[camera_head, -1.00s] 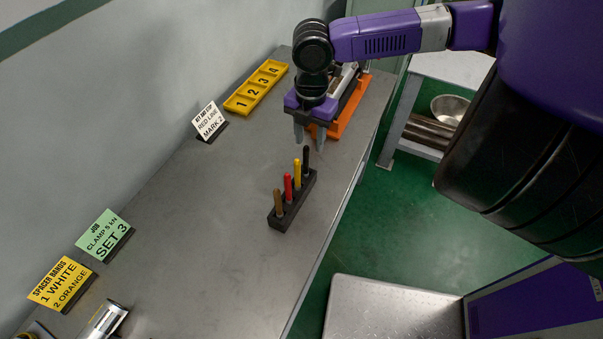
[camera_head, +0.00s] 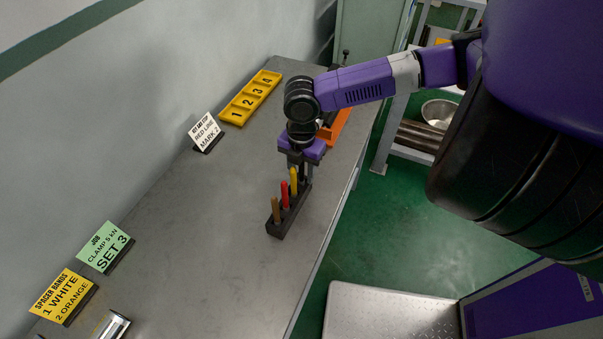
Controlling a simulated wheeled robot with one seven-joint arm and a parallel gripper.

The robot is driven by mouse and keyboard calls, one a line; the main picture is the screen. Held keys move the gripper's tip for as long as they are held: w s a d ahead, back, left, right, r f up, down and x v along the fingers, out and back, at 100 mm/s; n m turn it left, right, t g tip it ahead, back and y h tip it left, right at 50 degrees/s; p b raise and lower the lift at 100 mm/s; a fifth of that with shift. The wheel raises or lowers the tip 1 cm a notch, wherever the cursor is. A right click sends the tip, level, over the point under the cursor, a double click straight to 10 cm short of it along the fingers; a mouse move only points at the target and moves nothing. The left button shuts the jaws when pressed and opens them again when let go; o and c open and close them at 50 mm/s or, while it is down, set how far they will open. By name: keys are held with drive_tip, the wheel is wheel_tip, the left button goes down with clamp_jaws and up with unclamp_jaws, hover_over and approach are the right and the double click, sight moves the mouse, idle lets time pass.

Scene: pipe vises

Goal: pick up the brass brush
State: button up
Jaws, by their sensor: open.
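A black holder block (camera_head: 287,222) stands on the grey bench with several upright tools in a row. Their handles are brown (camera_head: 276,210), red (camera_head: 285,195) and yellow (camera_head: 294,181), with a black one (camera_head: 303,172) at the far end. No brush bristles show, so I cannot tell for sure which is the brass brush; the brown handle is nearest to brass in colour. My gripper (camera_head: 303,170) is open and points down at the far end of the block. Its fingers are around or close beside the black handle, which they partly hide; contact cannot be told.
A yellow numbered tray (camera_head: 232,117) and a sign (camera_head: 207,132) stand along the wall behind. An orange-based vise (camera_head: 340,125) is partly hidden by my arm. Green (camera_head: 105,246) and yellow (camera_head: 64,295) signs stand near left. The bench middle is clear.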

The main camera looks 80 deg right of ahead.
clamp_jaws()
drive_tip(key=shift+r, duration=0.15)
